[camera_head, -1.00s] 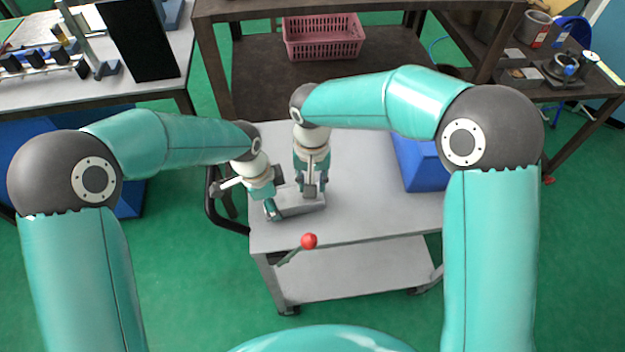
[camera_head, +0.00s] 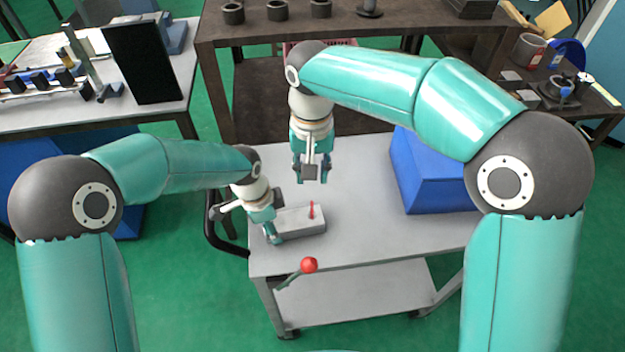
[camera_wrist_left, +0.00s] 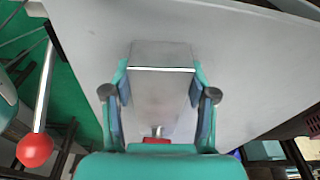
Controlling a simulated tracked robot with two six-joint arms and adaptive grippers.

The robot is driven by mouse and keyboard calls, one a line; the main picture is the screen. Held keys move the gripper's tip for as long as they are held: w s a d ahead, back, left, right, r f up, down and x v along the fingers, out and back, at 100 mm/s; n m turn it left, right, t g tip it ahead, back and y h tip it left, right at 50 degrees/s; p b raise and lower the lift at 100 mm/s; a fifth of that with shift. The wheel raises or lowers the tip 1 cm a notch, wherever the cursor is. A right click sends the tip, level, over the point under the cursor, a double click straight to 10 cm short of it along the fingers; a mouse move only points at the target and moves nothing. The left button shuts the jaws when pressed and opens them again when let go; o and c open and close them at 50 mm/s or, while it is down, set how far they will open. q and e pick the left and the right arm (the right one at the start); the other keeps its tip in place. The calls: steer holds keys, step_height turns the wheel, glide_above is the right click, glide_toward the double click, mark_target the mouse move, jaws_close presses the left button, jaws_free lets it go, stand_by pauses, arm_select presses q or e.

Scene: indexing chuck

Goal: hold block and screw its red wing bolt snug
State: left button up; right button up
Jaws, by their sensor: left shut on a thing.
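A grey rectangular block (camera_head: 290,226) lies on the cart's top. Its red wing bolt (camera_head: 311,210) stands up from its top near the right end. My left gripper (camera_head: 268,221) is shut on the block's left end. In the left wrist view, the block (camera_wrist_left: 161,85) sits between the two fingers, and the bolt's red part (camera_wrist_left: 157,140) shows low in the picture, partly hidden by the gripper body. My right gripper (camera_head: 312,176) hangs above and behind the block with its fingers apart. It is clear of the bolt and empty.
A blue bin (camera_head: 430,178) stands on the right of the cart top (camera_head: 365,235). A lever with a red ball knob (camera_head: 309,265) sticks out at the cart's front edge. A dark shelf bench (camera_head: 400,30) stands behind. The cart top between block and bin is clear.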

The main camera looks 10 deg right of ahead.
arm_select(q)
steer(key=o, duration=1.2)
steer(key=shift+r, duration=0.1)
